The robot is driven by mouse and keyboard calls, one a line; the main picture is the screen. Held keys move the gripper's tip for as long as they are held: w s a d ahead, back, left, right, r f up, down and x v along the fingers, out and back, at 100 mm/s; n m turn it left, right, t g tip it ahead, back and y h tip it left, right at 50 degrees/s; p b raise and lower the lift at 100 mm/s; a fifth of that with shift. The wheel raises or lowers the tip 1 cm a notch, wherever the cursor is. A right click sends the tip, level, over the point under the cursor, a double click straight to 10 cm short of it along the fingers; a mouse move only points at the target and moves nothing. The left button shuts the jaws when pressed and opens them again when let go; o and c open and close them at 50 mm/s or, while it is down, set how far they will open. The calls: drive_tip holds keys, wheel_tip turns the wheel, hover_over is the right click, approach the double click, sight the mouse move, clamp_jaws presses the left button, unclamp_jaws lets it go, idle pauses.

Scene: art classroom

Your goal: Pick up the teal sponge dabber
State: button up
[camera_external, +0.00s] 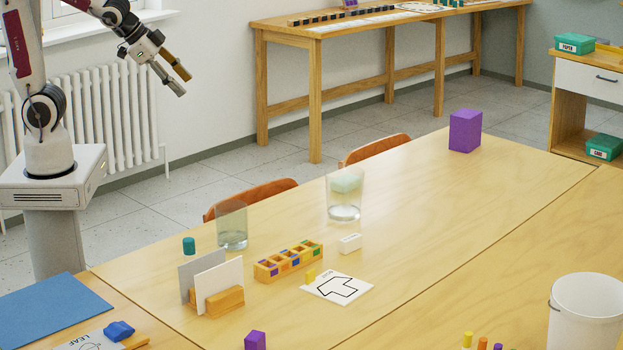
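A small teal cylinder (189,246), which looks like the teal sponge dabber, stands on the wooden table near its left end. Its lower part is hidden behind a grey card (188,277). My gripper (184,85) is high above the floor at the upper left, well away from the table and pointing down to the right. Its two fingers are apart with nothing visible between them.
A white card (229,280) stands in a wooden holder (225,301) in front of the dabber. A clear glass (232,226) is close to its right. A taller glass (344,203) and a divided wooden box (268,269) are farther right. The table's far right is mostly clear.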

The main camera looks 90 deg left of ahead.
drive_tip(key=w+d+f+m+t+h, duration=0.1)
drive_tip(key=w+d+f+m+h, duration=0.2)
drive_tip(key=w+f+m, duration=0.6)
drive_tip(key=m+g+h, duration=0.3)
drive_tip(key=g+h, duration=0.1)
drive_tip(key=h, duration=0.7)
approach(189, 249)
drive_tip(key=w+a, duration=0.4)
drive_tip(key=a, duration=0.1)
drive_tip(key=shift+w+f, duration=0.25)
drive_tip(key=shift+f, duration=0.15)
drive_tip(key=s+d+g+h, duration=0.1)
drive_tip(key=d, duration=0.1)
drive_tip(key=s+d+h, duration=0.1)
drive_tip(key=s+d, duration=0.1)
drive_tip(key=shift+f+m+g, duration=0.15)
drive_tip(key=shift+m+g, duration=0.25)
drive_tip(key=shift+w+d, duration=0.1)
drive_tip(key=shift+d, duration=0.25)
drive_tip(key=shift+x, duration=1.25)
